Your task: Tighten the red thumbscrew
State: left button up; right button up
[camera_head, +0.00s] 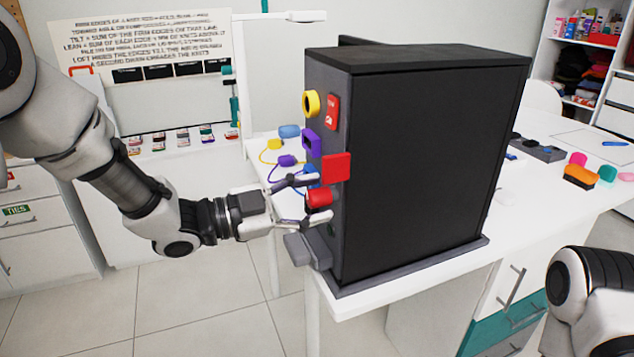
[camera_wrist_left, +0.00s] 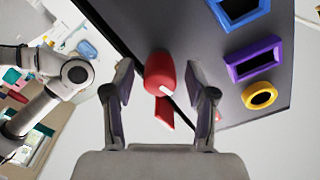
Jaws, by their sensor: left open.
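The red thumbscrew (camera_head: 319,197) sits on the narrow front face of a tall dark box (camera_head: 425,165), below a red square plate (camera_head: 336,167). In the left wrist view the thumbscrew (camera_wrist_left: 159,72) is a rounded red knob with a white mark. My left gripper (camera_head: 312,199) is open in front of that face, one finger above the knob and one below. In the wrist view its fingers (camera_wrist_left: 158,88) stand either side of the knob, with a visible gap on each side. My right gripper is out of view; part of my right arm shows at lower right.
A yellow ring (camera_head: 311,103) and a purple square frame (camera_head: 312,142) stick out from the same face above. A grey ledge (camera_head: 305,250) juts out below the gripper. The box stands on a white table (camera_head: 375,298) with small items behind it.

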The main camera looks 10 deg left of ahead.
pick_arm(q)
jog(key=n+p, duration=0.4)
jog(key=shift+r+p, duration=0.25)
jog(key=shift+p, duration=0.15)
jog(key=n+p, duration=0.2)
jog(key=n, duration=0.1)
jog(key=shift+f+p, duration=0.1)
jog(key=shift+p, duration=0.2)
jog(key=shift+f, duration=0.15)
